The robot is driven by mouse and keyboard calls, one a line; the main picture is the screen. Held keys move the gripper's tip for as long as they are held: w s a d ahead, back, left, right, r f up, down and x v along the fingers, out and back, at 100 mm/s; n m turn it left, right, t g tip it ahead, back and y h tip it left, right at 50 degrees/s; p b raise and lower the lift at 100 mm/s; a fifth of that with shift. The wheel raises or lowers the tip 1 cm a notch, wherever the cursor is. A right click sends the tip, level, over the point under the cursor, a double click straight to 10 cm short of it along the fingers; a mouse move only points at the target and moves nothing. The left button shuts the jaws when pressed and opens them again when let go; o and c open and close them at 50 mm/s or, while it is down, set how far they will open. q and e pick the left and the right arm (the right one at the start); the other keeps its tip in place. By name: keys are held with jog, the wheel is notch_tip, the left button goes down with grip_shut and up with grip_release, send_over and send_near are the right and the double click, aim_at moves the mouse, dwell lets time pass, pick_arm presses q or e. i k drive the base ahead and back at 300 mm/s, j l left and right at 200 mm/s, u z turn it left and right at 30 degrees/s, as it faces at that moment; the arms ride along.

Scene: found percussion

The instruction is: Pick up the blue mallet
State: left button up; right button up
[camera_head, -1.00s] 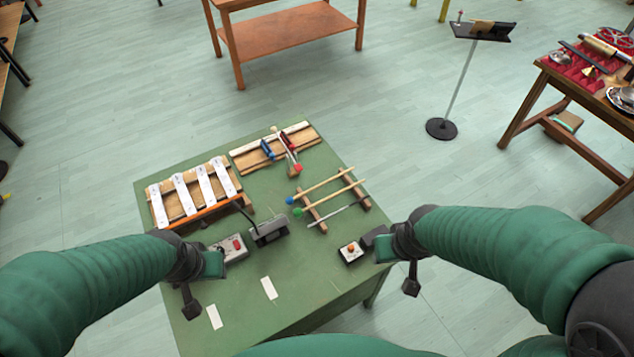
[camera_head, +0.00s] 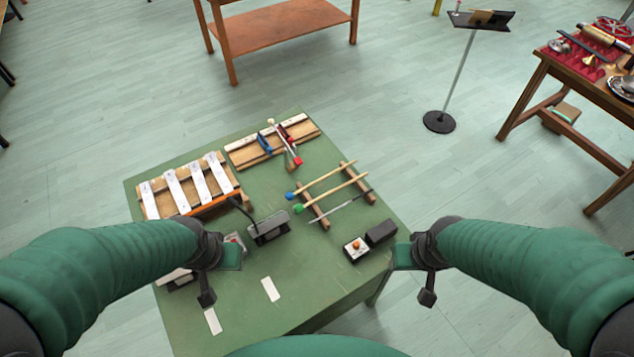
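My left gripper (camera_head: 219,278) is over the table's left front part, left of and nearer than the mallet. My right gripper (camera_head: 415,278) is by the table's right edge, right of and nearer than it. Both are apart from the mallets; their finger gaps are unclear.
A thin grey stick (camera_head: 342,205) lies on the same rack. A small box with an orange button (camera_head: 356,249) and a dark block (camera_head: 381,232) sit at the right. A dark grey device (camera_head: 269,228) stands mid-table. A white-barred xylophone (camera_head: 190,186) and wooden board (camera_head: 250,153) are behind.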

aim_at(289, 195)
jog(key=i+l+z, duration=0.2)
jog(key=l+z, duration=0.25)
jog(key=i+l+z, duration=0.3)
jog(key=l+z, duration=0.15)
jog(key=i+l+z, duration=0.3)
jog(key=z, duration=0.15)
jog(key=i+l+z, duration=0.15)
jog(key=i+z, duration=0.3)
jog(key=i+u, duration=0.35)
jog(key=u, duration=0.15)
jog(key=i+l+u, duration=0.25)
jog(key=u, duration=0.2)
jog(key=i+u, duration=0.15)
jog(key=u, duration=0.25)
jog(key=i+u, duration=0.2)
jog(key=u, duration=0.2)
jog(key=i+u, duration=0.15)
jog(key=u, duration=0.3)
jog(key=i+l+u, duration=0.1)
jog(key=u, duration=0.3)
jog(key=i+l+u, duration=0.15)
jog(key=u, duration=0.25)
